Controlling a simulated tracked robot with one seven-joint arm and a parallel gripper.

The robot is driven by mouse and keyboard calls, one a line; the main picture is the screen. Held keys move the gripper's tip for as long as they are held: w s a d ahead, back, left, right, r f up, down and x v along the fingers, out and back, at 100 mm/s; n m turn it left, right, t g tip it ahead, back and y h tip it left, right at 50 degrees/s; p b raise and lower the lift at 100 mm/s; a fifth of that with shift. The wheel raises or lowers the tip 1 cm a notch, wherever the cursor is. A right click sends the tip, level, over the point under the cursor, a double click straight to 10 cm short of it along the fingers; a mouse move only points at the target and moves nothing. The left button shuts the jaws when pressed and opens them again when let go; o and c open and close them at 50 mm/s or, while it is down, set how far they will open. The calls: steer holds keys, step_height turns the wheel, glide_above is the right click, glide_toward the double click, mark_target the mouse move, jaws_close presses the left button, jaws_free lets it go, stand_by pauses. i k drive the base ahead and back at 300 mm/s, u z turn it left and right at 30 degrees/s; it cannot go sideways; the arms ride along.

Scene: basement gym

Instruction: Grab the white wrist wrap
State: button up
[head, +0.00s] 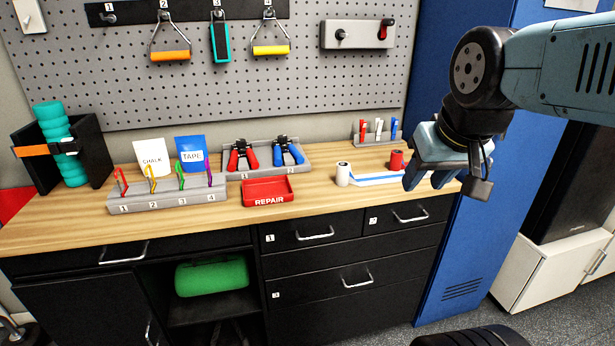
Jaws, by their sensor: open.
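The white wrist wrap (342,174) is a small upright white roll on the wooden worktop, right of the red repair tray. A red roll (397,160) stands further right, by a flat blue-and-white piece (375,178) partly hidden behind my gripper. My gripper (425,180) is open, hanging over the right end of the worktop with its fingers pointing down. It is to the right of the white wrap and apart from it. Nothing shows between its fingers.
The red repair tray (268,191) and a grey rack of carabiners (168,196) stand along the worktop (60,225). Hand grippers lie in a grey holder (266,159) behind. A marker stand (375,138) is at the back right. A blue locker (470,220) closes off the right side.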

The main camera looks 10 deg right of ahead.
mark_target(344, 176)
steer(key=u, duration=1.15)
steer(key=i, duration=1.05)
steer(key=z, duration=0.3)
